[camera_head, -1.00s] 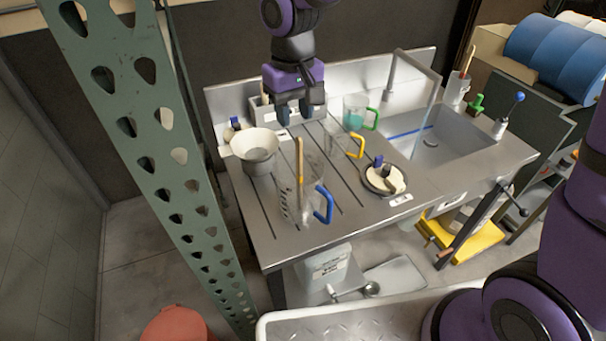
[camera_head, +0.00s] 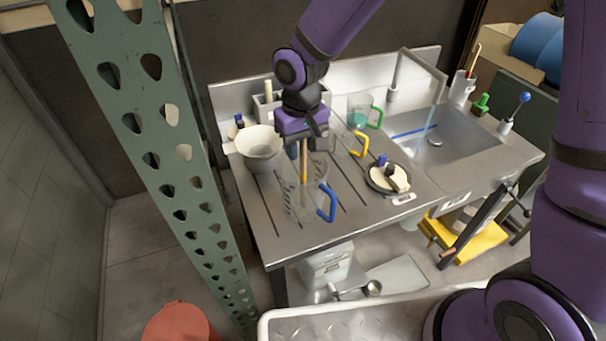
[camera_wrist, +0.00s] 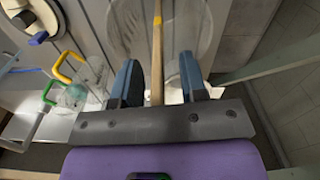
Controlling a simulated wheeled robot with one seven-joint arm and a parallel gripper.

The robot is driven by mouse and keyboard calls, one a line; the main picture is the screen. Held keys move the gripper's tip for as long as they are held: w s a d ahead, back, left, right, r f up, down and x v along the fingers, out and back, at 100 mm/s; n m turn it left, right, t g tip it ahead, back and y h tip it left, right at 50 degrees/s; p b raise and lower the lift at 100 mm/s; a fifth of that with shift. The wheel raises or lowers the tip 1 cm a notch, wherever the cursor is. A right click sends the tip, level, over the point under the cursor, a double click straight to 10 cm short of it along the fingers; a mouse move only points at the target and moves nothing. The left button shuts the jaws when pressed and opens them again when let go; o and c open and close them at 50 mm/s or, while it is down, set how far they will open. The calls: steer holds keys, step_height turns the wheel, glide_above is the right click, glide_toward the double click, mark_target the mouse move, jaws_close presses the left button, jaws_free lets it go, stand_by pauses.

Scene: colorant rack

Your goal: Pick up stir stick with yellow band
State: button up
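The wooden stir stick (camera_head: 304,167) with a yellow band stands in the clear pitcher (camera_head: 297,205) with the blue handle. In the wrist view the stick (camera_wrist: 157,60) runs up the middle, and its yellow band shows near the top edge. My gripper (camera_head: 304,147) is above the pitcher, at the stick's upper end. In the wrist view my gripper (camera_wrist: 160,80) is open, with its two blue fingers on either side of the stick. Gaps show on both sides, so the fingers look apart from it. The pitcher (camera_wrist: 190,30) also shows there, below the fingers.
A cream funnel-shaped bowl (camera_head: 258,143) stands left of my gripper. A yellow-handled pitcher (camera_head: 358,143) and a green-handled pitcher (camera_head: 360,110) stand to the right. A green perforated post (camera_head: 165,165) rises at left.

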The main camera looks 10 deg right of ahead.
steer(key=shift+c, duration=0.2)
jaws_close()
steer(key=shift+r, duration=0.15)
